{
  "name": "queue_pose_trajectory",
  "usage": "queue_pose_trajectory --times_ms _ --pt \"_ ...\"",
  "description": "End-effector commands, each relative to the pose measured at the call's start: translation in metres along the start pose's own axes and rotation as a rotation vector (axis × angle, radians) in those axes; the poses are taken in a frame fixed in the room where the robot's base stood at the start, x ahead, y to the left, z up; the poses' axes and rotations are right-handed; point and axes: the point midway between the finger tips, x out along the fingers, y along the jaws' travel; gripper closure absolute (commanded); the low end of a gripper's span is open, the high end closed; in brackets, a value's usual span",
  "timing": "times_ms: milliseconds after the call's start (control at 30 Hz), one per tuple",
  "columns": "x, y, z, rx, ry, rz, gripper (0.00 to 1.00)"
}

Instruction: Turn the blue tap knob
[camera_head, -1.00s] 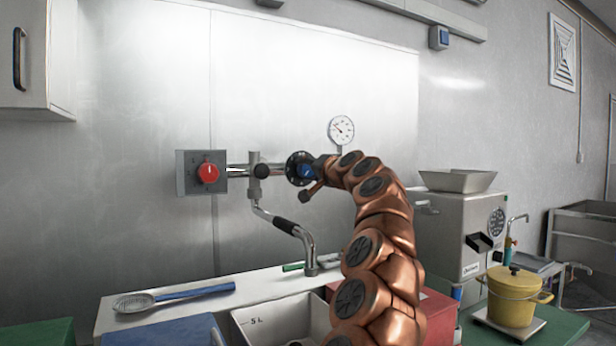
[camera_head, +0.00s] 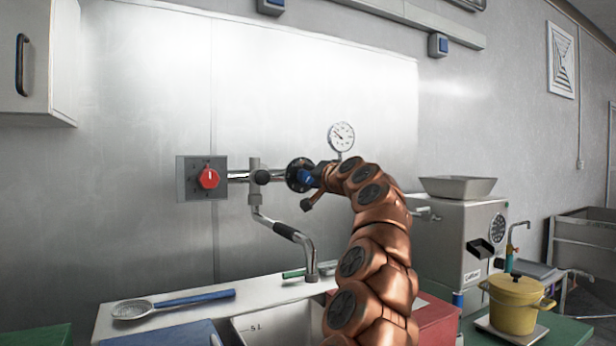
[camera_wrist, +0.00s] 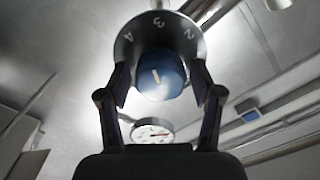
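The blue tap knob (camera_wrist: 165,86) fills the upper middle of the wrist view, with a short white mark on its face. It sits in front of a round grey dial (camera_wrist: 157,20) with numerals. My gripper (camera_wrist: 160,74) has one finger on each side of the knob. A narrow gap seems to show at the left finger, and firm contact is not visible. In the head view the blue knob (camera_head: 306,179) shows small at the dark round dial (camera_head: 297,170) on the wall pipe. My copper arm reaches it from the right and partly hides it.
A red knob (camera_head: 209,178) on a grey plate is left along the pipe. A pressure gauge (camera_head: 341,136) stands just above my wrist. A bent spout (camera_head: 288,231) hangs over the sink (camera_head: 270,325). A steel machine (camera_head: 455,235) and yellow pot (camera_head: 516,302) are at right.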

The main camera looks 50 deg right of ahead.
Motion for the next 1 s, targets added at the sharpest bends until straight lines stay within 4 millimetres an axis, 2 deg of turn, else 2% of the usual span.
queue_pose_trajectory --times_ms 467,1000 --pt "-0.003 0.000 -0.001 0.002 0.001 0.000 0.27" --pt "-0.033 -0.001 -0.001 0.000 0.002 -0.003 0.27"
